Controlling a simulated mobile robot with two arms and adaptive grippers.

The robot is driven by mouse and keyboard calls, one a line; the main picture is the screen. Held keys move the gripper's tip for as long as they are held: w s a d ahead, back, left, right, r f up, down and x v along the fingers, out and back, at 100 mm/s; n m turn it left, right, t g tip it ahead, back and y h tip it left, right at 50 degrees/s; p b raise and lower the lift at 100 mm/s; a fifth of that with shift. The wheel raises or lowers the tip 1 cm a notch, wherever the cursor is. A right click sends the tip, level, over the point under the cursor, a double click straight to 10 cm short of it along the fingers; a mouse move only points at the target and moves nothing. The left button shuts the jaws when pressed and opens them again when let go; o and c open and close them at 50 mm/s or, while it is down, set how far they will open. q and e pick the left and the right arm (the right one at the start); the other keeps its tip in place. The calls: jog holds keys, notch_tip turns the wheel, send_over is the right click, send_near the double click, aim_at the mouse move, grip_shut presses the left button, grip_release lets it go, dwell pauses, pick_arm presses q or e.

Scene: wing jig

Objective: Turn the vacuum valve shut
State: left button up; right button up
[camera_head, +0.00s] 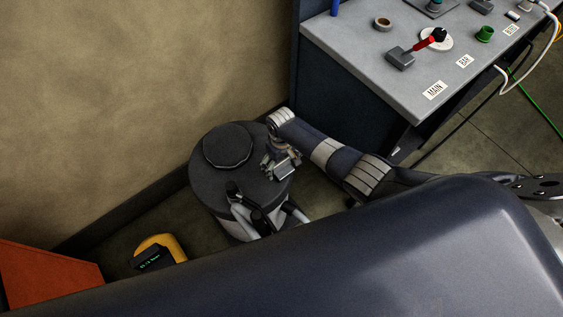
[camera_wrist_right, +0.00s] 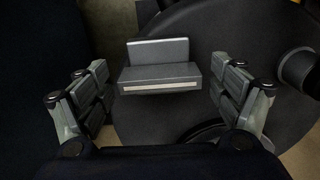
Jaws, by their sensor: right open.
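A red lever (camera_head: 430,39) with a black knob stands by a grey block (camera_head: 400,58) and a pale round plate on the bench, near the label MAIN. I cannot tell for sure that it is the vacuum valve. My right gripper (camera_head: 281,163) is well away from it, low over a dark round canister (camera_head: 212,185). In the right wrist view the right gripper (camera_wrist_right: 160,88) is open, fingers wide apart. My left gripper is not in view.
The grey bench (camera_head: 350,45) also holds a ring (camera_head: 382,23), a green cap (camera_head: 485,34) and cables at its right. A yellow device (camera_head: 172,243) and an orange box (camera_head: 45,280) sit lower left. The tan wall (camera_head: 130,90) is close behind the canister.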

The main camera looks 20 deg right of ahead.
aim_at(281, 163)
jog(key=shift+r, duration=0.1)
notch_tip(281, 163, up, 12)
dwell(0.7)
dwell(0.4)
